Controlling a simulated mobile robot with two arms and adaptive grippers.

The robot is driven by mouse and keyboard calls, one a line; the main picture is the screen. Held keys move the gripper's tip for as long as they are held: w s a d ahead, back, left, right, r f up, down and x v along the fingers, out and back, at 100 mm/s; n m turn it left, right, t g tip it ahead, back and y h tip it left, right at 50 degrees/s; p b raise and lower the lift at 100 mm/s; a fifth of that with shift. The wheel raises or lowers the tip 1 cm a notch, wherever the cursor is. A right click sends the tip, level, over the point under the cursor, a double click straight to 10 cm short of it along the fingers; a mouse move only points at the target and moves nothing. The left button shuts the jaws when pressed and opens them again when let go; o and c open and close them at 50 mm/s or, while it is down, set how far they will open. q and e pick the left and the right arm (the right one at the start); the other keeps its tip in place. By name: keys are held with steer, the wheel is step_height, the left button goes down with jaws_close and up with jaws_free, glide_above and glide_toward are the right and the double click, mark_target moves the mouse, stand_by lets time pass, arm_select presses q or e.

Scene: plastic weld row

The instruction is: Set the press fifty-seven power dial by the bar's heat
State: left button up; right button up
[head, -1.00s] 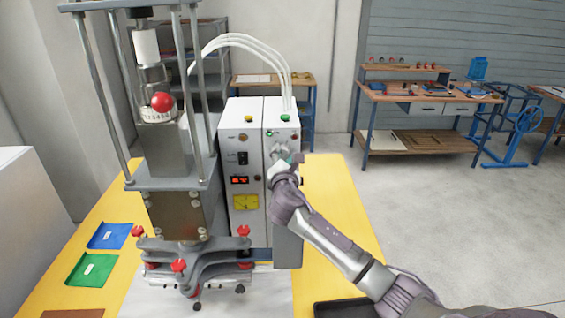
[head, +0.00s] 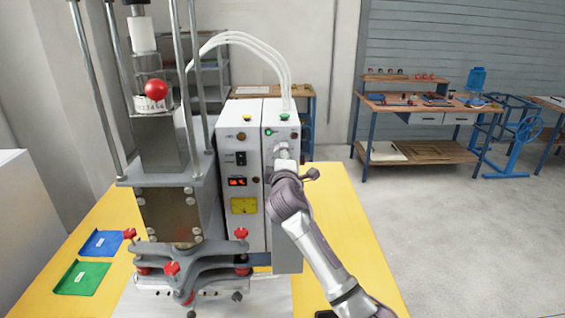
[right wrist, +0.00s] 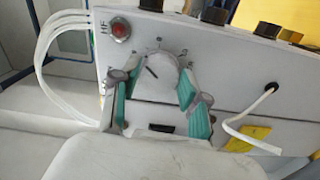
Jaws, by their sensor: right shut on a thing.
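The power dial (right wrist: 158,80) is a round white knob on the press's control box, with a dark pointer line slanting to the upper left in the right wrist view and scale marks around it. My right gripper (right wrist: 160,86) has its teal pads on either side of the knob and is shut on it. In the head view my right gripper (head: 284,158) is at the upper right of the white control box (head: 228,215) and hides most of the dial. The box has a red-lit display (head: 237,182), too small to read. I cannot pick out the bar. My left gripper is out of view.
The press (head: 170,215) with red knobs and steel columns stands left of the box. White hoses (head: 275,60) rise behind it. Blue (head: 101,243) and green (head: 82,278) trays lie on the yellow table (head: 345,225). Floor to the right is open.

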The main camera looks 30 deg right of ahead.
steer(key=shift+f+m+b, duration=0.1)
steer(key=shift+m+b, duration=0.35)
steer(key=shift+m, duration=0.75)
steer(key=o, duration=1.1)
steer(key=v, duration=1.2)
steer(key=shift+f, duration=0.1)
